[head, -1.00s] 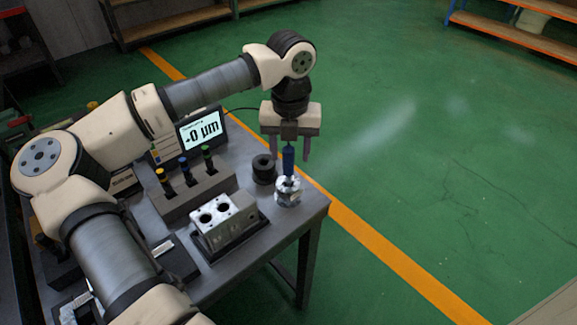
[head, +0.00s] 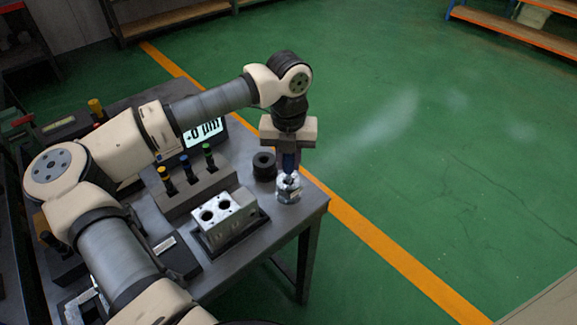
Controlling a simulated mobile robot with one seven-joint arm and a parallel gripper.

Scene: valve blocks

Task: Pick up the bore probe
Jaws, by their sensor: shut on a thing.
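The fingers hide part of the handle.
A black ring (head: 264,167) stands close left of the probe. A valve block (head: 223,216) with two bores sits in front. A grey rack (head: 193,190) holds yellow-, blue- and green-topped tools. A display (head: 204,134) stands behind, partly hidden by my arm. The bench (head: 312,206) ends just right.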

